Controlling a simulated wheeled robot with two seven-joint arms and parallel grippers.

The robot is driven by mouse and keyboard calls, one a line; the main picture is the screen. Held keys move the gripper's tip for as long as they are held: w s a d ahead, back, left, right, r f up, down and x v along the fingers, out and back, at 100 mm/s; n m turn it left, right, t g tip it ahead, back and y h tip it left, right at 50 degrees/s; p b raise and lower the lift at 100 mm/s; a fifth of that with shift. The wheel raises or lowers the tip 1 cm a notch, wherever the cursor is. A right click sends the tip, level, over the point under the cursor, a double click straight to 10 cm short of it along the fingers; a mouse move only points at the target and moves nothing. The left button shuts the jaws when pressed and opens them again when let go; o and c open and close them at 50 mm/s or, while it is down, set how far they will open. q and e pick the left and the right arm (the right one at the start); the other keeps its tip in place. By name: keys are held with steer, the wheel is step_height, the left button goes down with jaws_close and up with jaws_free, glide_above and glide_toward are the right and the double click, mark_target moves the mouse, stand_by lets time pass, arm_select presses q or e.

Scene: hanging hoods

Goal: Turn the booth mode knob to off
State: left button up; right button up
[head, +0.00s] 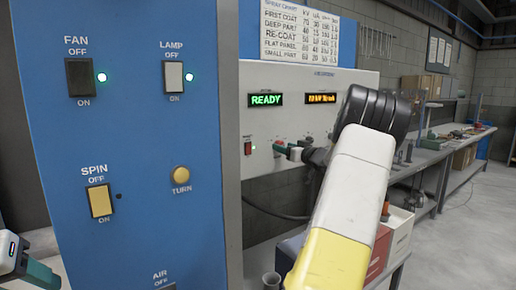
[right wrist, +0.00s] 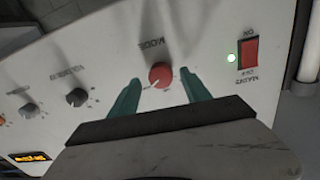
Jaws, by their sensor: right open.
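The mode knob (right wrist: 160,75) is a round red knob under the label MODE on a pale panel, seen in the right wrist view. My right gripper (right wrist: 161,78) is open, with one green finger on each side of the knob and a gap showing on both sides. Whether the fingertips touch the panel is unclear. In the head view my right gripper (head: 283,149) is at the control box (head: 258,190), small and partly covering the knob area. My left gripper (head: 35,270) is partly in view at the lower left, away from the panel; its opening is unclear.
The control box shows a green READY display (head: 266,100). A blue switch panel (head: 140,130) stands at left.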

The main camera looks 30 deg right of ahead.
steer(key=shift+w, duration=0.2)
jaws_close()
stand_by(0.3)
steer(key=n, duration=1.1)
steer(key=shift+f+n+t+y, duration=0.1)
steer(key=shift+n+t+y, duration=0.2)
steer(key=shift+n, duration=0.1)
stand_by(0.4)
